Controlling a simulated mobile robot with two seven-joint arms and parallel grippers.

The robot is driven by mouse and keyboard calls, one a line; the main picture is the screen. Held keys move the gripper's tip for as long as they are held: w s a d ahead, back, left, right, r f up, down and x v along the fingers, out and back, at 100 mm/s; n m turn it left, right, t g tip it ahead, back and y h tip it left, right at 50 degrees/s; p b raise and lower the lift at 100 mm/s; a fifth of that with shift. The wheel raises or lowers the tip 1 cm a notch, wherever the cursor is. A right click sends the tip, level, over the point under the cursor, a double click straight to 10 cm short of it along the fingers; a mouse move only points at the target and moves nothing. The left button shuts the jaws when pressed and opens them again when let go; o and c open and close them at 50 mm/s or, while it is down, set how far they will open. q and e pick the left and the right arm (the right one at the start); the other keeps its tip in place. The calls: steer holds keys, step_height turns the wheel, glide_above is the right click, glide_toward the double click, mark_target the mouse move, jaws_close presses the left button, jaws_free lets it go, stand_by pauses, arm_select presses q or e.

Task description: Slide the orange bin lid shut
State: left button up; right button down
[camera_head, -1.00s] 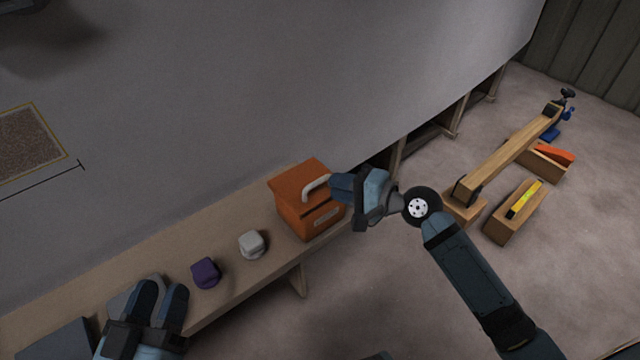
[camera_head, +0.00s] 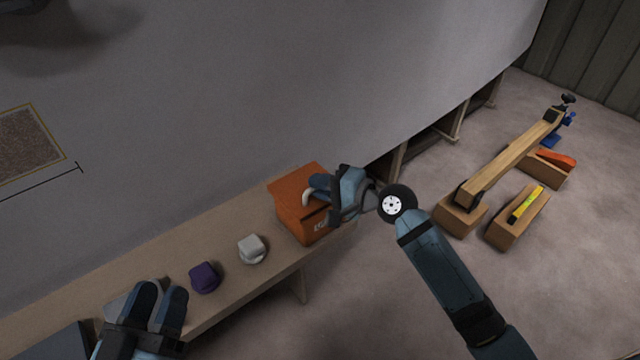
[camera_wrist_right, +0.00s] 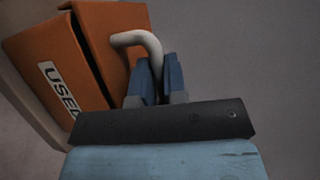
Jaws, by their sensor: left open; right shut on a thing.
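The orange bin (camera_head: 292,222) stands on the bench, with a "USED" label that shows in the right wrist view (camera_wrist_right: 62,88). Its orange lid (camera_head: 296,183) lies on top and also shows in the right wrist view (camera_wrist_right: 118,22). A pale bent handle (camera_head: 307,197) rises from the lid. My right gripper (camera_head: 322,187) is shut on this handle, which sits between the fingers in the right wrist view (camera_wrist_right: 152,48). The gripper and arm hide part of the bin's right side. I cannot tell how far the lid is open. My left gripper (camera_head: 160,292) is open, well left of the bin.
A white knob-like block (camera_head: 251,247) and a purple one (camera_head: 205,276) sit on the wooden bench (camera_head: 120,262) between the bin and my left gripper. The large grey hull (camera_head: 250,90) rises behind the bench. Wooden blocks (camera_head: 515,218) and a beam (camera_head: 510,158) lie right.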

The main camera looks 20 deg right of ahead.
steer(key=shift+s+d+r+p, duration=0.1)
steer(key=shift+s+r+p, duration=0.05)
steer(key=shift+p, duration=0.2)
steer(key=shift+s+d+p, duration=0.1)
steer(key=shift+s+p, duration=0.1)
steer(key=shift+p, duration=0.2)
steer(key=shift+s+f, duration=0.1)
steer(key=shift+f, duration=0.15)
steer(key=c, duration=1.5)
jaws_free()
steer(key=shift+s, duration=0.1)
steer(key=shift+o, duration=0.2)
steer(key=shift+d+r, duration=0.1)
steer(key=shift+s+d, duration=0.1)
steer(key=shift+s, duration=0.1)
arm_select(q)
steer(key=f+y, duration=0.1)
steer(key=a+f+g+p, duration=0.1)
steer(key=f, duration=0.1)
steer(key=a+f+g+y+p, duration=0.1)
steer(key=f, duration=0.1)
steer(key=shift+w+f+y, duration=0.1)
steer(key=shift+y, duration=0.2)
arm_select(e)
steer(key=v, duration=1.3)
steer(key=shift+s+d, duration=0.15)
steer(key=shift+d, duration=0.05)
steer(key=shift+r, duration=0.15)
